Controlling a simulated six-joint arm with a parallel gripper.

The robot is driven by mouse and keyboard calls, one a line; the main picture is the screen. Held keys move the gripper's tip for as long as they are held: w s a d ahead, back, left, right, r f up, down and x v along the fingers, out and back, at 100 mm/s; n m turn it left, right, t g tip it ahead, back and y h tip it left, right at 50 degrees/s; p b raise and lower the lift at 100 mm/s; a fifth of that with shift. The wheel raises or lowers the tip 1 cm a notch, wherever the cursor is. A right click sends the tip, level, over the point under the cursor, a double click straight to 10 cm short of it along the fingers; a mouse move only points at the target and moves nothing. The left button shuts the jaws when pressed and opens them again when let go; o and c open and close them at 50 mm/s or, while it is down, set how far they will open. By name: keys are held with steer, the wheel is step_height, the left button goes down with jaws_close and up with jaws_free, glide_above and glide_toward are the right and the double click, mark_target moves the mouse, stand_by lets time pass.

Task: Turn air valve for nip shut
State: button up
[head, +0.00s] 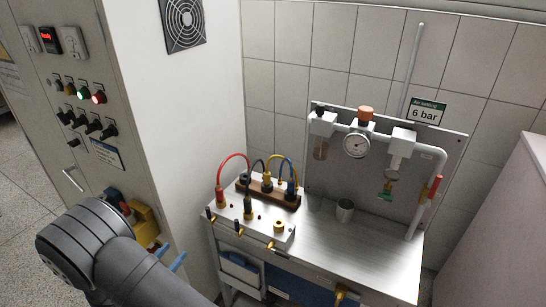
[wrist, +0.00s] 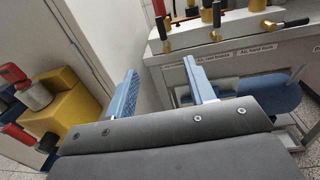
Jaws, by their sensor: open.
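A white air manifold (head: 250,222) sits on the left end of the steel bench, with several small brass valves along its front. In the wrist view the valves show at the top: a left one (wrist: 167,45), a middle one (wrist: 216,35) and a right one (wrist: 267,27) with a black lever pointing right. Labels below the valves are mostly too small to read; one seems to say hand tools. I cannot tell which valve is for the nip. My gripper (wrist: 160,66) is open and empty, its blue fingers apart. In the head view it (head: 169,257) is left of and below the manifold, not touching it.
A yellow box (wrist: 70,108) with red and black parts is close at left. Coloured hoses (head: 235,160) loop above the manifold. A cabinet (head: 110,60) stands left.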

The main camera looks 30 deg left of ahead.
mark_target(207, 212)
steer(key=w+d+y, duration=0.1)
steer(key=w+d+r+n+y, duration=0.1)
steer(key=shift+d+r+n, duration=0.15)
steer(key=shift+d+n, duration=0.15)
steer(key=shift+d, duration=0.05)
steer(key=c, duration=0.3)
steer(key=w+a, duration=0.1)
steer(key=w, duration=0.4)
steer(key=w+a, duration=0.1)
steer(key=w, duration=0.5)
steer(key=w+a, duration=0.1)
steer(key=w, duration=0.5)
steer(key=shift+a, duration=0.2)
jaws_close()
